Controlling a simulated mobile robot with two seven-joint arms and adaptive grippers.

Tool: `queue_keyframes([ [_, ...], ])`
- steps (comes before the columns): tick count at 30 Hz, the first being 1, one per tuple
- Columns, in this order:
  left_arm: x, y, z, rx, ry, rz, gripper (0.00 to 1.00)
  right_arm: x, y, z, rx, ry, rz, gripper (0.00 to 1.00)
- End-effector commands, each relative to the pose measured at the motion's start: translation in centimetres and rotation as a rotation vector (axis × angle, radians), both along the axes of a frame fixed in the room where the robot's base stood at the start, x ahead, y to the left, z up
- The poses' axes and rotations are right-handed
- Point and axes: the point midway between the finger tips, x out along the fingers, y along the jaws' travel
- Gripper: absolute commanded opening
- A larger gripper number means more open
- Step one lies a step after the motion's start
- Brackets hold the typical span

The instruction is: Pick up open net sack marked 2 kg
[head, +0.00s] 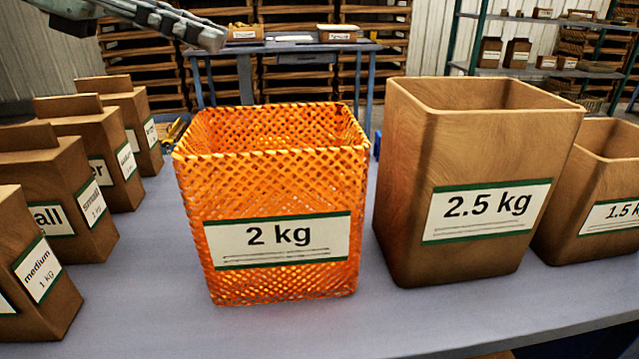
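The open net sack marked 2 kg (272,275) is an orange, box-shaped mesh container with an open top. It stands upright on the grey table near the middle of the head view, its white label with a green border facing me. I cannot make out anything inside it. My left gripper (205,36) reaches in from the top left, above and to the left of the sack and apart from it. It is seen edge-on, so its opening does not show. My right gripper is out of view.
A brown 2.5 kg container (405,190) stands close at the sack's right, with a 1.5 kg one (570,225) beyond. Several brown labelled blocks (75,150) line the left side. The grey table (150,290) is clear in front. A blue-grey bench and shelves stand behind.

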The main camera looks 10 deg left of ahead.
Motion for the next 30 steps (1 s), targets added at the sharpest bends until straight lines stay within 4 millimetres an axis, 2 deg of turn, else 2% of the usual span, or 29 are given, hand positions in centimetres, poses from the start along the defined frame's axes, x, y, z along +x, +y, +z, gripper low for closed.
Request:
queue_keyframes([
  [5, -0.5, -0.3, -0.5, 0.027, -0.007, -0.024, 0.29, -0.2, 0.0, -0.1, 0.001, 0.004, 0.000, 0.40],
  [8, -0.5, -0.3, -2.0, 0.026, -0.004, -0.025, 0.29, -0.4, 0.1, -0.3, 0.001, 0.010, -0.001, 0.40],
  [15, -0.5, -0.3, -7.0, 0.025, -0.003, -0.025, 0.29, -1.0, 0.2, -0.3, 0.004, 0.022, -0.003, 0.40],
  [18, -0.5, -0.6, -8.3, 0.027, -0.004, -0.025, 0.29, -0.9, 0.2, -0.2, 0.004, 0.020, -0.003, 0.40],
  [26, 0.0, -2.4, -9.1, 0.028, -0.004, -0.026, 0.29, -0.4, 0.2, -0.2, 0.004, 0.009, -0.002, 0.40],
  [30, 0.6, -4.4, -10.2, 0.032, -0.002, -0.026, 0.29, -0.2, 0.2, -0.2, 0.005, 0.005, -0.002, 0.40],
])
